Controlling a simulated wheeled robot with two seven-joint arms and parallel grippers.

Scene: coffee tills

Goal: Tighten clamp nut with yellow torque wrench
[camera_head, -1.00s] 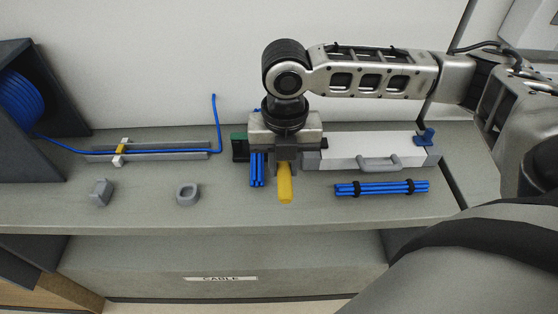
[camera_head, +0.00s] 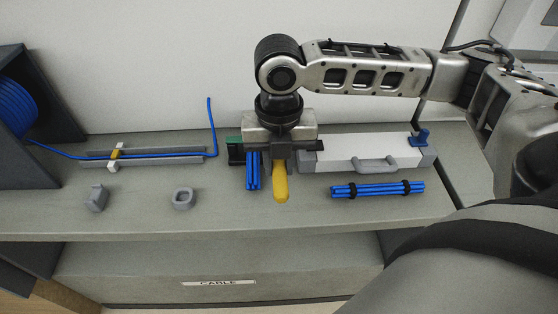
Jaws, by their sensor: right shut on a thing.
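A yellow handle (camera_head: 281,184), which looks like the torque wrench, points toward the shelf front from under my right gripper (camera_head: 281,157). The gripper hangs fingers down over the bench and is shut on the wrench. The wrench's head is hidden under the gripper. On the left, a grey rail (camera_head: 188,156) carries a small clamp (camera_head: 117,152) with yellow and white parts, and a blue cable (camera_head: 70,155) runs along it. I cannot make out the clamp nut for certain. My left gripper is not in view.
Close around the right gripper are a green-and-black block (camera_head: 235,153) and a short blue cable bundle (camera_head: 252,172). A white case (camera_head: 345,150) and a tied blue bundle (camera_head: 377,189) lie to the right.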

